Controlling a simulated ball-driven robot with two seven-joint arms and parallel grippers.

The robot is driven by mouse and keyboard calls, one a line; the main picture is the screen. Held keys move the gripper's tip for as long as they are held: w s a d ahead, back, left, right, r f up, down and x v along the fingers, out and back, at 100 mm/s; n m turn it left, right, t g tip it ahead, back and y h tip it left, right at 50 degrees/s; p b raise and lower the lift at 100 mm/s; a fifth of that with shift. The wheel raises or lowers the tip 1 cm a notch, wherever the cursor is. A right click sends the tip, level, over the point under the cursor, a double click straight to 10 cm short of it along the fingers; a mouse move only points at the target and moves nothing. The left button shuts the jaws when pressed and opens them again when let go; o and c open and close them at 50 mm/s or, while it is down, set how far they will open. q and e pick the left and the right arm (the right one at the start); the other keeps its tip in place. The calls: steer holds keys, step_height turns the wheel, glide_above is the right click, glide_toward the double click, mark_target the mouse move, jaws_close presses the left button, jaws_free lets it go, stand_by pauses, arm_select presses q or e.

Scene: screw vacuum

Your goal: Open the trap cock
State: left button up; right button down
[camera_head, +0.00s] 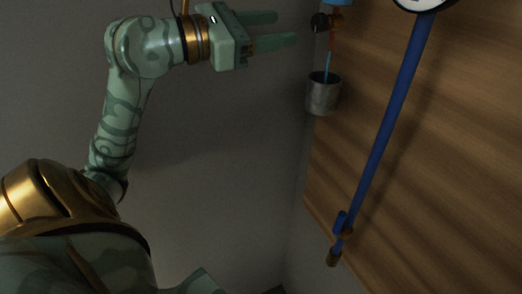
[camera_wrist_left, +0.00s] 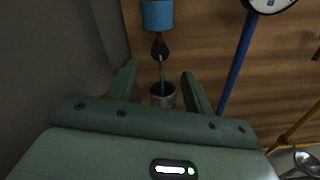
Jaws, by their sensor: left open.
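A small brass cock with a dark round knob (camera_head: 320,22) sits under a blue vessel (camera_head: 340,2) on the wooden wall panel. In the left wrist view the dark knob (camera_wrist_left: 159,48) shows below the blue vessel (camera_wrist_left: 158,15). A thin blue streak (camera_head: 328,62) runs down from the cock into a grey metal cup (camera_head: 323,95); I cannot tell if it is liquid or a tube. My left gripper (camera_head: 286,28) is open and empty, its fingers pointing at the cock, apart from it to the left. The right gripper is out of view.
A long blue pipe (camera_head: 385,135) slants down the wooden panel (camera_head: 455,170) from a white dial (camera_head: 425,2) to a fitting with a blue lever (camera_head: 341,222). A yellow pipe (camera_wrist_left: 300,125) shows in the wrist view. The grey wall (camera_head: 230,170) is bare.

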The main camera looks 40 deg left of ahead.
arm_select(q)
steer(key=b+v, duration=0.6)
steer(key=v, duration=0.1)
steer(key=w+d+f+n+h, duration=0.2)
steer(key=d+f+h, duration=0.2)
steer(key=d+h, duration=0.45)
steer(key=shift+w+a+f+n+t+y+b, duration=0.2)
steer(key=shift+w+a+f+n+t+y, duration=0.35)
steer(key=shift+w+a+f+n+y, duration=2.5)
steer(key=shift+w+a+f+n+t+y+b, duration=0.4)
steer(key=shift+a+f+n+y, duration=0.95)
steer(key=shift+f+n+y, duration=3.7)
steer(key=shift+w+a+f+n+t+y+b, duration=0.1)
steer(key=shift+w+a+f+n+t+y, duration=1.3)
steer(key=shift+f+n, duration=4.95)
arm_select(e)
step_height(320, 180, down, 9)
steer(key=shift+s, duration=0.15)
arm_select(q)
steer(key=shift+w+a+r+g+y, duration=0.1)
steer(key=shift+w+a+g+y, duration=0.1)
steer(key=shift+a+g+y, duration=0.15)
steer(key=shift+w+a+r+g+y, duration=0.1)
steer(key=shift+w+a+g+y, duration=0.1)
steer(key=shift+a+g, duration=0.25)
